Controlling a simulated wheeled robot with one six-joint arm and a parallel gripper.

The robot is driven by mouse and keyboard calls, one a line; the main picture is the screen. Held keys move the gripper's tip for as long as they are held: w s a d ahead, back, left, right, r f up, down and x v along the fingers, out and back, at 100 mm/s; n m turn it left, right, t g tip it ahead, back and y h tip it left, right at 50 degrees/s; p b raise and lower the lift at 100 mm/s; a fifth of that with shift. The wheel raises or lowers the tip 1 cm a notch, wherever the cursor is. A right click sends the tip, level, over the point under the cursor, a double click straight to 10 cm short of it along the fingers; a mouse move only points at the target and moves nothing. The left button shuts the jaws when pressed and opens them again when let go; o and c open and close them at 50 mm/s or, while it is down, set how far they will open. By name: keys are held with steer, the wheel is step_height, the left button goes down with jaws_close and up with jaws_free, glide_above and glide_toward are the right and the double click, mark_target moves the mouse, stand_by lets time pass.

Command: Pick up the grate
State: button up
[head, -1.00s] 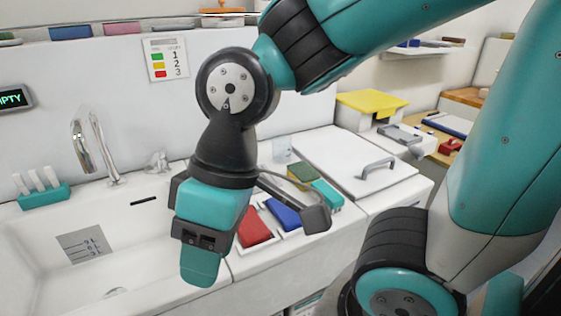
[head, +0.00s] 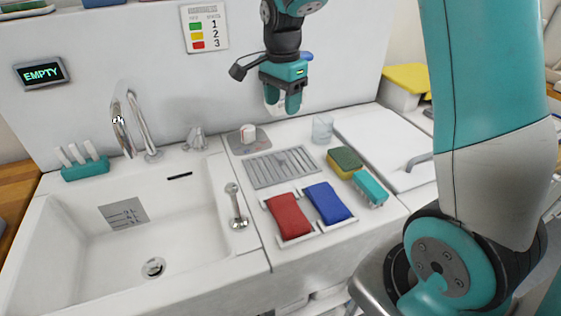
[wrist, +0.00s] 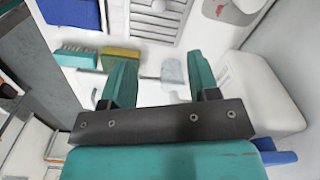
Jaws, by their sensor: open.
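The grate (head: 281,167) is a flat grey slotted plate lying on the white counter, right of the sink. Part of it shows at the top of the wrist view (wrist: 157,18). My gripper (head: 283,108) is open and empty, in the air above the counter behind the grate. In the wrist view its two teal fingers (wrist: 165,75) stand apart with nothing between them. The fingers do not touch the grate.
Red (head: 288,216) and blue (head: 328,203) cloths lie in front of the grate. A sponge (head: 344,161), teal brush (head: 369,188) and clear glass (head: 322,129) stand to its right. A knob plate (head: 249,138) is behind it. The sink (head: 130,235) is left.

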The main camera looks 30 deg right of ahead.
mark_target(281, 156)
steer(key=f+p, duration=0.1)
steer(key=f, duration=0.6)
steer(key=f+p, duration=0.1)
steer(key=f, duration=0.7)
steer(key=shift+a+f+p, duration=0.2)
steer(key=shift+f+p, duration=0.05)
steer(key=shift+p, duration=0.1)
steer(key=shift+c, duration=0.2)
jaws_close()
